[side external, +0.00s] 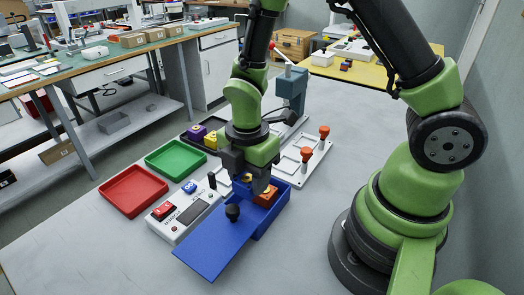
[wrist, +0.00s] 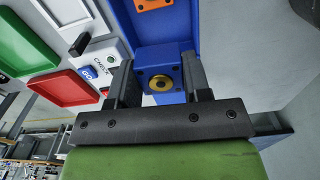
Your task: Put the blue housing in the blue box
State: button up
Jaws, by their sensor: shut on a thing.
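My gripper (side external: 252,176) is shut on the blue housing (side external: 241,187), a small block with a yellow-gold round centre. The housing also shows between my two fingers in the wrist view (wrist: 147,72). It is over the near-left part of the blue box (side external: 272,222); whether it touches the box is unclear. An orange block (side external: 267,196) sits in the box and partly shows in the wrist view (wrist: 150,4). The box's flat blue lid (side external: 213,246), with a black knob (side external: 233,212), lies off to the front left, leaving the box open.
Red (side external: 134,190) and green (side external: 176,159) trays stand to the left. A white control panel (side external: 184,215) is beside the lid. Purple and yellow blocks (side external: 203,137) lie behind. A white fixture with orange knobs (side external: 312,155) is at the right. The front-left table is clear.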

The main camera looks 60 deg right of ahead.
aim_at(250, 216)
jog(key=shift+s+a+f+n, duration=0.1)
jog(key=shift+a+f+n, duration=0.05)
jog(key=shift+a+n, duration=0.15)
jog(key=shift+f, duration=2.85)
jog(key=shift+f, duration=0.7)
